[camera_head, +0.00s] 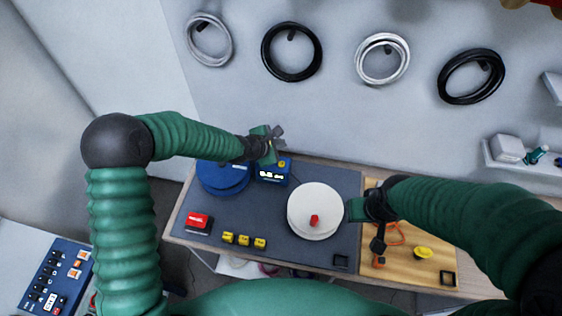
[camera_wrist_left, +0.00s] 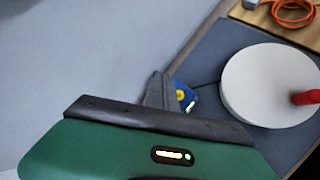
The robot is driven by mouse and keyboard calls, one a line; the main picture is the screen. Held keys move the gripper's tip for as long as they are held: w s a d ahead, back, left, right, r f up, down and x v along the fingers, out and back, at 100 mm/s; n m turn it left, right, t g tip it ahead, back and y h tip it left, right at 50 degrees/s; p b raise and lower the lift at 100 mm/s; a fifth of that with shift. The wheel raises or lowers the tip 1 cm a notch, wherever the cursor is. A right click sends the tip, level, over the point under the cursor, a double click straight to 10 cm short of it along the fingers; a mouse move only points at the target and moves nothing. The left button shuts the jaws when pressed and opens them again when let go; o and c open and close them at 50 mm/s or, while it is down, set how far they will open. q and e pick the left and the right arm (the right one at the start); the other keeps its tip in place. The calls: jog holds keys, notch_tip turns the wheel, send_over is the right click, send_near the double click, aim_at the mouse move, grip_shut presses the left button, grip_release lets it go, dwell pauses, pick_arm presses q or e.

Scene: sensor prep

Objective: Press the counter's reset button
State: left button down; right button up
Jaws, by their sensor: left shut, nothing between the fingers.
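The counter (camera_head: 272,174) is a small blue box with a lit display at the back of the dark mat. A yellow button (camera_head: 282,164) sits on its top; the button also shows in the left wrist view (camera_wrist_left: 180,95).
A white disc with a red knob (camera_head: 314,220) stands right of the counter. A blue round spool (camera_head: 222,178) is at its left. A red box (camera_head: 198,221) and yellow blocks (camera_head: 244,240) lie in front. A wooden board (camera_head: 430,264) with an orange cable is at right.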

pick_arm(q)
jog(key=b, duration=0.6)
send_over(280, 166)
notch_tip(280, 166, down, 8)
jog(key=shift+w+f, duration=0.1)
jog(key=shift+f, duration=0.1)
jog(key=shift+f+b, duration=0.3)
jog(key=shift+b, duration=0.1)
jog(key=shift+w+f, duration=0.1)
dwell(1.0)
jog(key=shift+f, duration=0.35)
jog(key=shift+f+b, duration=0.45)
dwell(0.6)
jog(key=shift+r+p, duration=0.7)
jog(key=shift+r, duration=0.2)
